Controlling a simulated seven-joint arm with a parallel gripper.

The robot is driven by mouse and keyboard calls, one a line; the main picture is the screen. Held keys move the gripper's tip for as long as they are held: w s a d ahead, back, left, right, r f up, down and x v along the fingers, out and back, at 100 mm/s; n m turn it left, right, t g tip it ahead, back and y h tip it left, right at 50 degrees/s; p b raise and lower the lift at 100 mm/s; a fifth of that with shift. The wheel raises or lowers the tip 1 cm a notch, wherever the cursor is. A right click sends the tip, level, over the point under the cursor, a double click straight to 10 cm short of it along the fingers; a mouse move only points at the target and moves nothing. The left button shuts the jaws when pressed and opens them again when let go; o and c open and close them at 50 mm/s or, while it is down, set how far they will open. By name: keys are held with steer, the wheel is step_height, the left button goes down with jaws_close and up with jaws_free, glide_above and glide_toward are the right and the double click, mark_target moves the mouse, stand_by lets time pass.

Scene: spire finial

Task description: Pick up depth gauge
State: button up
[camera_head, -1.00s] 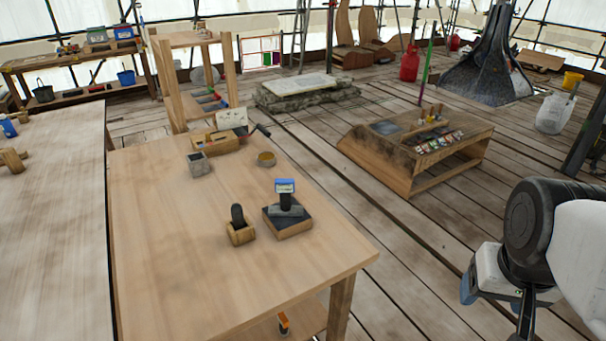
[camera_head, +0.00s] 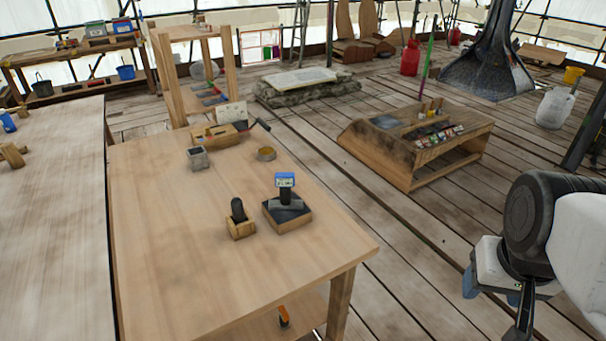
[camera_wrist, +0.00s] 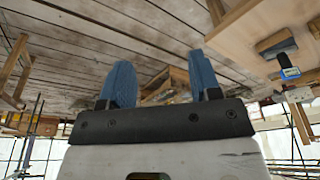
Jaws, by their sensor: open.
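The depth gauge (camera_head: 285,183) appears to be the upright dark tool with a blue-framed display. It stands on a dark-topped wooden block (camera_head: 290,219) near the right edge of the wooden table (camera_head: 190,260). In the wrist view, its blue display (camera_wrist: 290,72) shows upside down at the right. My gripper (camera_head: 492,292) is at the lower right of the head view, beyond the table's right edge and well apart from the gauge. In the wrist view, my gripper (camera_wrist: 163,80) has its two blue fingers spread, with nothing held between them.
A small wooden holder with a dark rounded object (camera_head: 238,212) stands just left of the gauge. The table's front is clear. A low wooden bench (camera_head: 390,160) stands right.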

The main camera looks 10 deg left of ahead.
steer(key=w+a+r+m, duration=0.2)
steer(key=w+a, duration=0.2)
steer(key=w, duration=0.3)
steer(key=w+a+r+m, duration=0.1)
steer(key=w+a+m, duration=0.15)
steer(key=w, duration=0.35)
steer(key=m+g, duration=0.3)
steer(key=m, duration=0.7)
glide_above(284, 174)
steer(key=f, duration=1.1)
steer(key=shift+s+d, duration=0.15)
steer(key=shift+d, duration=0.1)
steer(key=shift+a+f, duration=0.1)
steer(key=shift+a, duration=0.15)
